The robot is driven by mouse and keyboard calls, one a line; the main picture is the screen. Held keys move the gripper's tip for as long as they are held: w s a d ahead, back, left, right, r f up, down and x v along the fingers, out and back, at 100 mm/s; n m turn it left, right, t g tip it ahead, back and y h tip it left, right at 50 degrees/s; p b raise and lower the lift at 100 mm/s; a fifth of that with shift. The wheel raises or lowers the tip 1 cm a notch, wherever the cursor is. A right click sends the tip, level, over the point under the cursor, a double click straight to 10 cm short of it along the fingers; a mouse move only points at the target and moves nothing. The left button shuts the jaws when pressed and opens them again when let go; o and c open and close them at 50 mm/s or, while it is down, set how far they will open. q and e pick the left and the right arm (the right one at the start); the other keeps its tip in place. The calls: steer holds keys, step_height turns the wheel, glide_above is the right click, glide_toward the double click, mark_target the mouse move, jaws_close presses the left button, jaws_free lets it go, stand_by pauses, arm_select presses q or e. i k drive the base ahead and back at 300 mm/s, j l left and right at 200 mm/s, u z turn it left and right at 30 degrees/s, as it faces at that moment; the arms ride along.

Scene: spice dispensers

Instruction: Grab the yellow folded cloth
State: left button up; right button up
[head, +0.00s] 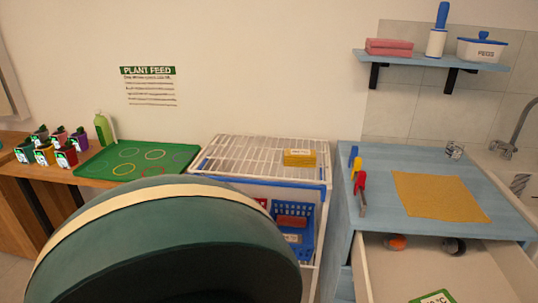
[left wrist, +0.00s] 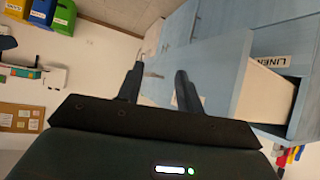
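A yellow folded cloth (head: 300,158) lies on the white wire rack (head: 235,152), near its right side. A flat, spread-out yellow sheet (head: 440,196) lies on the light blue counter to the right. My left gripper (left wrist: 159,69) shows in the left wrist view with its two dark fingers apart and nothing seen between them. The folded cloth is not seen in that view. Neither gripper is seen in the head view.
A drawer (head: 365,270) stands open below the counter. A blue basket (head: 310,225) sits under the rack. A green tray (head: 100,168) and a green bottle (head: 103,128) are at left. A large green rounded shape blocks the lower left. A wall shelf (head: 425,61) hangs at right.

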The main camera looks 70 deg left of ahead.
mark_target(297, 157)
steer(key=u, duration=1.9)
steer(key=z, duration=0.6)
steer(key=j+z, duration=0.25)
steer(key=z, duration=0.2)
steer(key=j+z, duration=0.25)
steer(key=z, duration=0.15)
steer(key=j+z, duration=0.25)
steer(key=z, duration=0.2)
steer(key=j+z, duration=0.15)
steer(key=j, duration=0.2)
steer(key=k+j+z, duration=0.2)
steer(key=j, duration=0.15)
steer(key=j+z, duration=0.15)
steer(key=j, duration=0.2)
